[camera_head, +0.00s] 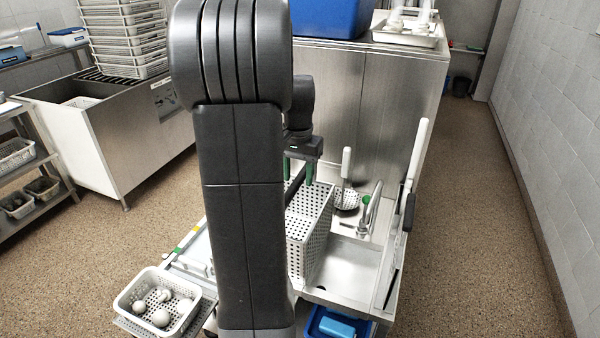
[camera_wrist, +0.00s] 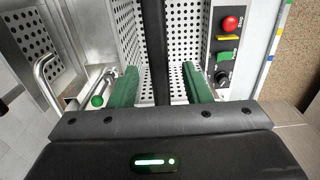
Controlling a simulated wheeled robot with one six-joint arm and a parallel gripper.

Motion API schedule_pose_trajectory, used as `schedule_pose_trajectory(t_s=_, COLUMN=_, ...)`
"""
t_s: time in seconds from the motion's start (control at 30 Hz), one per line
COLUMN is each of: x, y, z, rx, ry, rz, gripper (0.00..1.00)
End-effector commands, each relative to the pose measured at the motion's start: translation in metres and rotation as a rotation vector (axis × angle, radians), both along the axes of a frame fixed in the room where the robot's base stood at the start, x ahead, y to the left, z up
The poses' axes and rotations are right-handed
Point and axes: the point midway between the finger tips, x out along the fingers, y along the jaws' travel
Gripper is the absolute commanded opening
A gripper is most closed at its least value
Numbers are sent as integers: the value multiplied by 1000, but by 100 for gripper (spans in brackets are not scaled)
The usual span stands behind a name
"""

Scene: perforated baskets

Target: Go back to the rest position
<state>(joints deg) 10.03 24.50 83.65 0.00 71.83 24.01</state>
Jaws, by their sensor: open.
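My gripper (camera_head: 298,170) has green fingers. In the head view it hangs above the tall perforated basket (camera_head: 311,225), partly hidden behind my own dark arm. In the wrist view the two fingers of my gripper (camera_wrist: 160,85) are spread apart. A dark bar, which looks like the handle of the basket (camera_wrist: 190,45), runs between them. The fingers stand on either side of this bar, and I cannot tell whether they touch it. The basket's perforated walls show beyond the fingers.
A sink (camera_head: 345,268) with a faucet (camera_head: 368,212) lies right of the basket. A control panel with a red stop button (camera_wrist: 230,24) is right in the wrist view. A white basket with round white objects (camera_head: 158,302) stands front left. Open floor (camera_head: 480,220) lies right.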

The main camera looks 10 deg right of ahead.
Motion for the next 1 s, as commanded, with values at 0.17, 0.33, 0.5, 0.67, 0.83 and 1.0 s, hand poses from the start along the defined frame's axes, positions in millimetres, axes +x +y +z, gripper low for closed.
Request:
schedule_pose_trajectory(t_s=0.17, x=0, y=0, z=-25, rx=0, ry=1, rz=0, gripper=44)
schedule_pose_trajectory(t_s=0.33, x=0, y=0, z=-26, rx=0, ry=0, rz=0, gripper=44)
schedule_pose_trajectory(t_s=0.5, x=0, y=0, z=-26, rx=0, ry=0, rz=0, gripper=38)
schedule_pose_trajectory(t_s=0.67, x=0, y=0, z=-26, rx=0, ry=0, rz=0, gripper=6)
schedule_pose_trajectory(t_s=0.83, x=1, y=0, z=-25, rx=-1, ry=-1, rz=0, gripper=0)
schedule_pose_trajectory(t_s=1.0, x=1, y=0, z=-23, rx=-1, ry=-2, rz=0, gripper=0)
